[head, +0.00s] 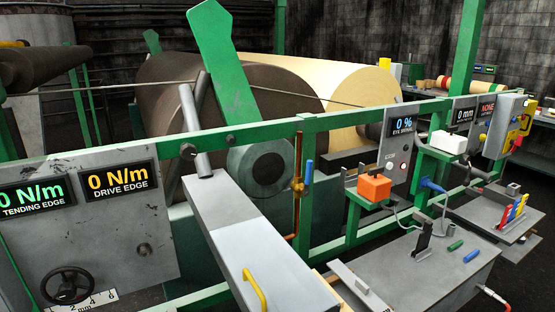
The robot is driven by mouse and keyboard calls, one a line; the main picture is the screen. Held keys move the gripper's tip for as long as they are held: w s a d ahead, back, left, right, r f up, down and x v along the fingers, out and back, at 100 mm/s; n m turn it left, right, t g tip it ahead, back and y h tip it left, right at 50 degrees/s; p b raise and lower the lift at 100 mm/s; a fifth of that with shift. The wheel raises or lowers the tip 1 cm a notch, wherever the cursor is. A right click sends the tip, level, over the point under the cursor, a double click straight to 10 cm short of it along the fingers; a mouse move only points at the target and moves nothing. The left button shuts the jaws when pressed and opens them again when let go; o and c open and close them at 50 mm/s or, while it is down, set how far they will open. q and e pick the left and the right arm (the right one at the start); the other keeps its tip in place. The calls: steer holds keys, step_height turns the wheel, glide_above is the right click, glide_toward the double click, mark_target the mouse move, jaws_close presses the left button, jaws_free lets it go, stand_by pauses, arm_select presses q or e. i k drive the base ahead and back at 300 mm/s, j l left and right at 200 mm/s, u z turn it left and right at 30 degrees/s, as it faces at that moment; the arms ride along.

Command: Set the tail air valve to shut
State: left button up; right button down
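A valve with a blue lever (309,172) and a brass body (298,187) sits on a thin copper pipe (297,150) at the green post in the middle. It is the only lever valve I can make out, and no label on it is readable. The blue lever stands roughly upright, close to parallel with the pipe, just right of it. Neither of my grippers is in view.
A long grey box (240,225) with a yellow handle (256,290) juts forward left of the valve. A grey bench (440,275) with small tools and an orange box (374,188) stand to the right. A handwheel (70,287) is at lower left.

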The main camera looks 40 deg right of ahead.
mark_target(307, 182)
steer(key=k+l+u, duration=0.15)
steer(key=l, duration=0.25)
steer(key=k+l+u, duration=0.1)
steer(key=l, duration=0.3)
steer(key=k+l+u, duration=0.15)
steer(key=l, duration=0.2)
steer(key=k+l+u, duration=0.15)
steer(key=l, duration=0.25)
steer(key=k+l+u, duration=0.15)
steer(key=k+l, duration=0.25)
steer(key=l, duration=0.2)
steer(key=k+l, duration=0.25)
steer(key=l, duration=0.2)
steer(key=k+l, duration=0.25)
steer(key=l, duration=0.2)
steer(key=k+l, duration=0.25)
steer(key=l, duration=0.2)
steer(key=k+l, duration=0.25)
steer(key=l, duration=0.2)
